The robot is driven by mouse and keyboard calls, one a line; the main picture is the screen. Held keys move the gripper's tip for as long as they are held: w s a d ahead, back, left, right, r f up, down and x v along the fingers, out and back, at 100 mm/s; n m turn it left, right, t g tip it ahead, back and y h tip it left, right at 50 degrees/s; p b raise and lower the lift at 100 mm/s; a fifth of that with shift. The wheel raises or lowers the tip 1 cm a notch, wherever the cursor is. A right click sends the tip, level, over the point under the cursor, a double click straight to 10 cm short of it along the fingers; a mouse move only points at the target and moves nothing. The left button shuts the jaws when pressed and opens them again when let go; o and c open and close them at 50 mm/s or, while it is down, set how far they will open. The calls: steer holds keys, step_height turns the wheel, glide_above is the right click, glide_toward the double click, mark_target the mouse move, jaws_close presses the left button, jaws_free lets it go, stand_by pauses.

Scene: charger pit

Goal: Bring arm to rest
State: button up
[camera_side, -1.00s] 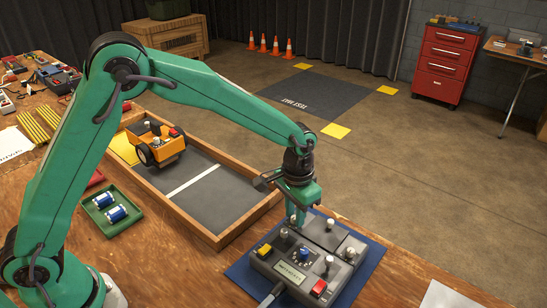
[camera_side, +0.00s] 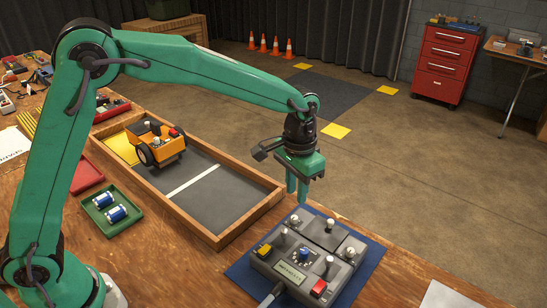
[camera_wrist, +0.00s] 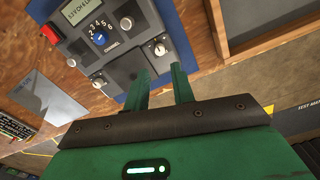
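My gripper (camera_side: 297,193) hangs in the air above the back edge of the grey control box (camera_side: 322,238), fingers pointing down. The fingers are apart with nothing between them; in the wrist view the gap between the fingertips (camera_wrist: 160,70) is clear. The box stands on a blue mat (camera_side: 367,268) and carries knobs, a small display, a yellow button and a red button. It also shows in the wrist view (camera_wrist: 120,70). My gripper does not touch it.
A wood-framed pit (camera_side: 217,240) lies left of the box, with an orange cart (camera_side: 160,150) at its far end. A green tray (camera_side: 123,227) with two blue-and-white cylinders and a red tray (camera_side: 86,176) are further left. Air around my gripper is free.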

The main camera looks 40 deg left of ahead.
steer(key=shift+r, duration=0.15)
steer(key=s+a+r+n+t, duration=0.1)
steer(key=s+a+r+t, duration=0.2)
steer(key=s+a+r, duration=0.7)
steer(key=s+a+n+t, duration=0.1)
steer(key=s+a, duration=0.3)
steer(key=s, duration=0.2)
steer(key=s+a+r+n+t, duration=0.1)
steer(key=s+a, duration=0.3)
steer(key=s, duration=0.3)
steer(key=shift+s+a+t, duration=0.2)
steer(key=shift+s+t, duration=0.1)
